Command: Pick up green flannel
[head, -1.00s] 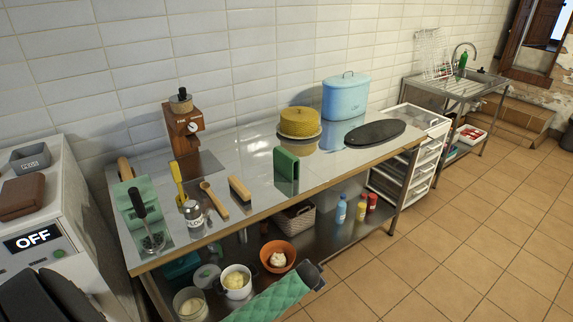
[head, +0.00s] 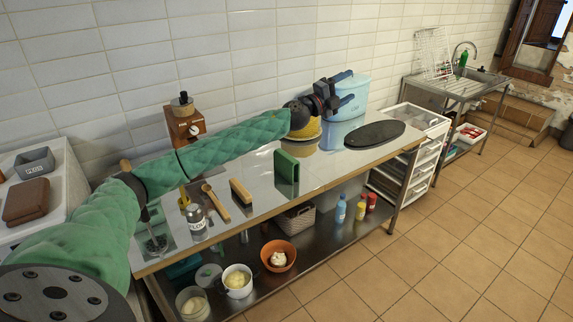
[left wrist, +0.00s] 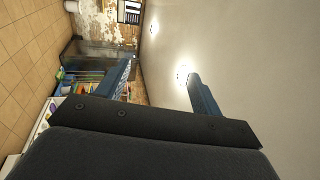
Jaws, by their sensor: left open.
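A pale green cloth (head: 168,226), possibly the flannel, lies at the left end of the steel table, mostly hidden by my left arm. A dark green upright piece (head: 287,171) stands near the table's front edge; I cannot tell whether it is cloth. My left gripper (head: 350,90) is open, raised over the back of the table in front of the blue bin, well right of and above both green things. In the left wrist view its two fingers (left wrist: 165,78) are apart with nothing between them. My right gripper is not in view.
The steel table (head: 330,165) also holds a wooden grinder (head: 184,125), a yellow round item (head: 306,132), a blue bin (head: 352,98), a dark oval board (head: 375,134), a jar (head: 196,222), a wooden spoon (head: 216,203) and a brush (head: 240,192). Bowls stand below.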

